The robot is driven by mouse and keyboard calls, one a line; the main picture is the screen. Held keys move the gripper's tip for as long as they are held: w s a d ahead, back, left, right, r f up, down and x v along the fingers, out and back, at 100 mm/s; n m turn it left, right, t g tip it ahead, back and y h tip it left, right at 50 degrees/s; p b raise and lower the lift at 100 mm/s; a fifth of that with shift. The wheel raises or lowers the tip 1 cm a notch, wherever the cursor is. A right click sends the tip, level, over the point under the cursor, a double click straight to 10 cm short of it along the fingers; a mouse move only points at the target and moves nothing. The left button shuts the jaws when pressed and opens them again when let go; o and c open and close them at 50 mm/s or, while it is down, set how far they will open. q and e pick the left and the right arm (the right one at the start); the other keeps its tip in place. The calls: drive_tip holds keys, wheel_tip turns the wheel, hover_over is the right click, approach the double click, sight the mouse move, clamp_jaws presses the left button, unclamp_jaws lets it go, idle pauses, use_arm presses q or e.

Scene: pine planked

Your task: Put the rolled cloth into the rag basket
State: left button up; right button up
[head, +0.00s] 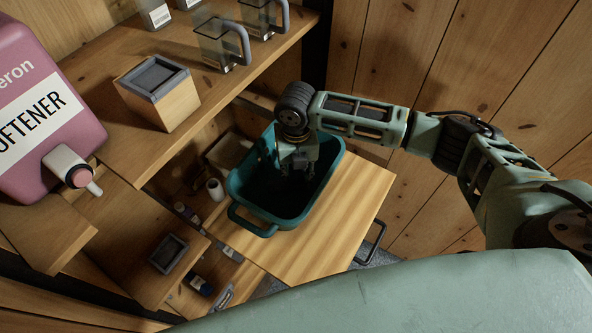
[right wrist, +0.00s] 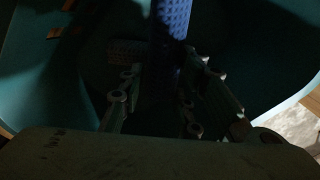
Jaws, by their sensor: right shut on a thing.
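The teal rag basket (head: 264,228) stands on a light wooden surface in the middle of the head view. My right gripper (head: 297,172) reaches down into it from above, its fingers in the basket's dark inside. In the right wrist view, the gripper (right wrist: 165,95) is shut on the rolled cloth (right wrist: 172,20), a blue textured roll between its two fingers. The teal basket walls (right wrist: 25,75) surround it there. Deep shadow hides the cloth's lower end, and I cannot tell whether it touches the basket floor. In the head view I cannot make out the cloth. My left gripper is out of view.
A pink softener jug (head: 45,120) with a spigot is at the left. A white cup (head: 215,190) is left of the basket. A plank wall (head: 385,45) rises behind.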

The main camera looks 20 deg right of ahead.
drive_tip(key=o, duration=1.2)
drive_tip(key=shift+o, duration=0.2)
drive_tip(key=shift+r, duration=0.1)
wheel_tip(320, 180, up, 12)
